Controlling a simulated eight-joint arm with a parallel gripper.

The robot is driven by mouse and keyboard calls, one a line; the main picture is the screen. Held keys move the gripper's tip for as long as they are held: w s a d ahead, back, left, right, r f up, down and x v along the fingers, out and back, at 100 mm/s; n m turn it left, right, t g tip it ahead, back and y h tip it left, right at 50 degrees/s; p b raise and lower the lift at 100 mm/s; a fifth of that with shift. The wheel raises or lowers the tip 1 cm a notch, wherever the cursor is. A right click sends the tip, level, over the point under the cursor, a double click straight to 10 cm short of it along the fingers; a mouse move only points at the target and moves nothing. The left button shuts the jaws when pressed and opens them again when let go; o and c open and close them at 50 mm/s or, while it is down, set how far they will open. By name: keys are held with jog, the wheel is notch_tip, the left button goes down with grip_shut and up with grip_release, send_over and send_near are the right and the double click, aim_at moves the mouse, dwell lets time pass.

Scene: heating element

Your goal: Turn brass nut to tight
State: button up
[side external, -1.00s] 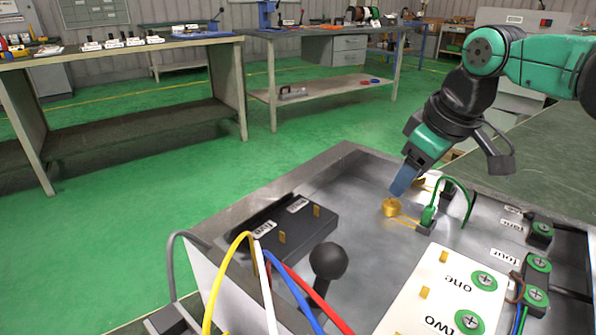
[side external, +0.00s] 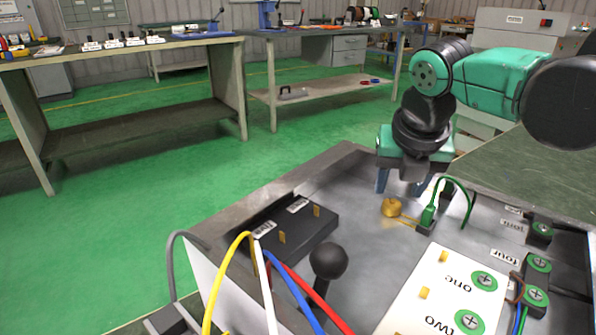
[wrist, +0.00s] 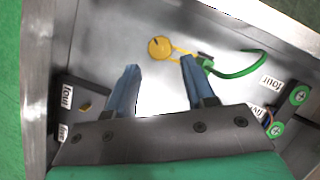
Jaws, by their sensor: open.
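The brass nut (side external: 391,207) is a small round golden piece on the grey metal floor of the tray, with thin brass strips running from it toward a green plug. In the wrist view the brass nut (wrist: 160,47) lies beyond the fingertips, between their lines, with a dark mark on its face. My gripper (side external: 398,188) hangs behind the nut in the side view, its two blue fingers pointing down. In the wrist view my gripper (wrist: 160,64) is open and empty, its fingers well apart and not touching the nut.
A green plug with a green wire (side external: 429,212) stands just right of the nut. A black block (side external: 290,235) and a black ball-topped lever (side external: 328,262) are nearer the camera. A white panel (side external: 450,290) is at front right. The tray's raised metal rim (side external: 270,195) borders the work.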

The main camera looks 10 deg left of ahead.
aim_at(391, 204)
jog(key=x, duration=0.4)
grip_shut()
jog(key=shift+a+f+m+h, duration=0.1)
jog(key=shift+m+h, duration=0.35)
jog(key=shift+m, duration=0.7)
jog(key=shift+a+m+h, duration=0.1)
jog(key=shift+m+h, duration=0.35)
jog(key=shift+m, duration=0.7)
jog(key=shift+g, duration=0.3)
grip_release()
